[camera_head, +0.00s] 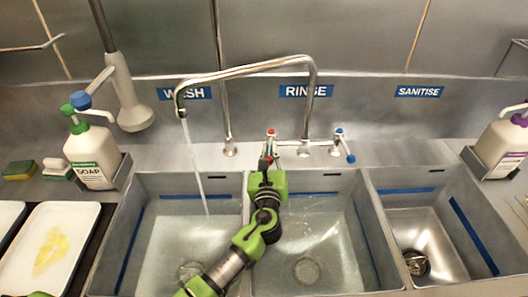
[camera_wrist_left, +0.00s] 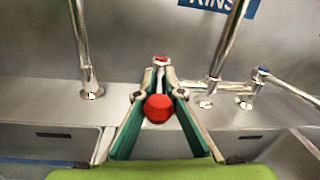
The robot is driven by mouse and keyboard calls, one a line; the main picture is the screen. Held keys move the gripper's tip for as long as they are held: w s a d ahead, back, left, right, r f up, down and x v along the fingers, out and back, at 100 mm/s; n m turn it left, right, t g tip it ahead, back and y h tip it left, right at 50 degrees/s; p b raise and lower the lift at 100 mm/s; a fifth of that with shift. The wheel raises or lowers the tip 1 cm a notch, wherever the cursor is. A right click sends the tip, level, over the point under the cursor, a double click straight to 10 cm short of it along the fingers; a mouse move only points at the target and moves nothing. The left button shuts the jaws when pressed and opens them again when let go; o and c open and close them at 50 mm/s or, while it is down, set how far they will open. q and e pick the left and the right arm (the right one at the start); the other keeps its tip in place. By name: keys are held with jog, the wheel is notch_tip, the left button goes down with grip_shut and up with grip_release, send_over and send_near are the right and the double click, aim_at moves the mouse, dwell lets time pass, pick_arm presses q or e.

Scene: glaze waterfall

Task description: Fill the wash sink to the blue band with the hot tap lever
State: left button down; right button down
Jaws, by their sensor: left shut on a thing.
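The wash sink (camera_head: 112,250) is at the left under the WASH label and holds clear water. The blue band (camera_head: 128,255) runs along its walls; the water surface looks a little below it. A stream of water (camera_head: 195,165) falls from the swan-neck spout (camera_head: 180,98) into this sink. The hot tap lever (camera_head: 268,158) has a red end; its red ball (camera_wrist_left: 158,108) sits between my left gripper's fingers in the left wrist view. My left gripper (camera_head: 267,172) is shut on the lever, over the divider behind the sinks. My right gripper is out of view.
The rinse sink (camera_head: 372,250) holds water, and the sanitise sink (camera_head: 430,225) looks empty. The blue cold tap lever (camera_head: 348,150) is right of the hot one. A soap bottle (camera_head: 92,155), sponges (camera_head: 20,170) and a tray (camera_head: 85,220) stand left.

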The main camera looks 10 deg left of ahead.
pick_arm(q)
jog(key=shift+w+d+n+y+b, duration=0.15)
jog(key=shift+d+n+y+b, duration=0.3)
jog(key=shift+n+y, duration=0.2)
jog(key=shift+y, duration=0.25)
jog(key=c, duration=2.1)
grip_release()
jog(key=shift+d, duration=0.1)
jog(key=shift+c, duration=0.2)
jog(key=v, duration=1.2)
jog(key=shift+r, duration=0.25)
